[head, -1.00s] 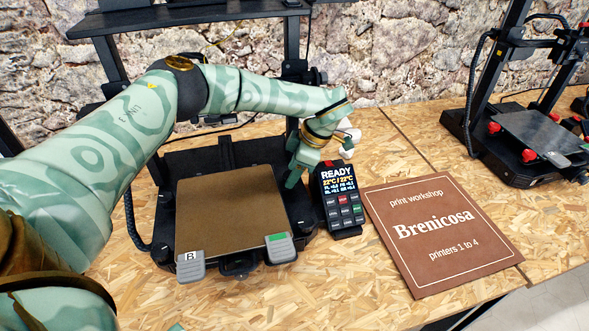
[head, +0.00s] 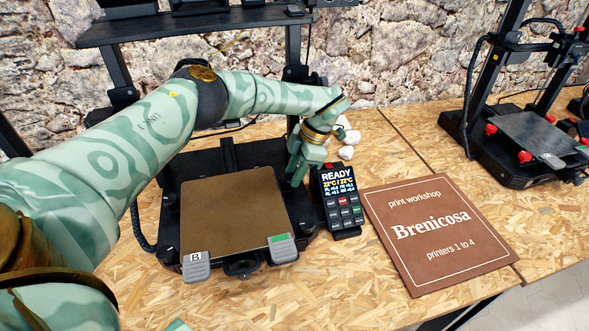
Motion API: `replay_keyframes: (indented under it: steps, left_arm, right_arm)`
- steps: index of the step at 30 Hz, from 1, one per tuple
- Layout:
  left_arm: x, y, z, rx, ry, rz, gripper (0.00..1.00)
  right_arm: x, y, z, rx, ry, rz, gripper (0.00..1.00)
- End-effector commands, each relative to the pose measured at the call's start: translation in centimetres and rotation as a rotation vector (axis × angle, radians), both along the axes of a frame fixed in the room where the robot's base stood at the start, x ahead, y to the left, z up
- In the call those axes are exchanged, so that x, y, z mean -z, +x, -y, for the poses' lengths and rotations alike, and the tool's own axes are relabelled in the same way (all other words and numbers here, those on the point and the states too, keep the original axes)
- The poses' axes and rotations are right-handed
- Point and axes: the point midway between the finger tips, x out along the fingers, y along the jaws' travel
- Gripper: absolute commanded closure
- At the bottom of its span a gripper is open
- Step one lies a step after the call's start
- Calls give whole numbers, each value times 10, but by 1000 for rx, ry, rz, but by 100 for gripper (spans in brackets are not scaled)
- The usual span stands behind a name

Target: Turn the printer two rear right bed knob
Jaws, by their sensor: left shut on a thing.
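The printer in front of me has a brown bed plate (head: 232,212) on a black frame. My left arm reaches over it from the left. My left gripper (head: 295,174) points down at the bed's rear right corner, with its fingers shut at that corner. The rear right bed knob is hidden behind the fingers, so its turn position does not show. A control panel (head: 341,200) reading READY stands just right of the gripper. My right gripper is not in view.
Grey clips sit at the bed's front left (head: 196,266) and front right (head: 283,247) corners. White stones (head: 347,152) lie behind the gripper. A brown Brenicosa sign (head: 440,234) lies at right. Another printer with red knobs (head: 524,157) stands far right.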

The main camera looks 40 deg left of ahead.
Motion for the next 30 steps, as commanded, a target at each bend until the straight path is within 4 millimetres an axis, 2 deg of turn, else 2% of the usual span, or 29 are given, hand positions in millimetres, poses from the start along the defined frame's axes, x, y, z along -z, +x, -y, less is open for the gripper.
replay_keyframes:
  steps: [9,25,26,27,28,30]
  left_arm:
    - [-1,2,-1,-138,1,4,89]
    - [-1,2,-2,-169,-1,4,89]
    - [-1,2,-2,-169,-1,4,63]
    - [-1,2,-2,-169,0,3,52]
    - [-1,2,-2,-168,-1,3,44]
    - [-1,2,-2,-168,-1,3,44]
  right_arm:
    - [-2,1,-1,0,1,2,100]
    - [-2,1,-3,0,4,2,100]
    - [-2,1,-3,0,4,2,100]
    - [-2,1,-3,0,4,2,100]
    - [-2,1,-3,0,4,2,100]
    - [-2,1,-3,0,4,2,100]
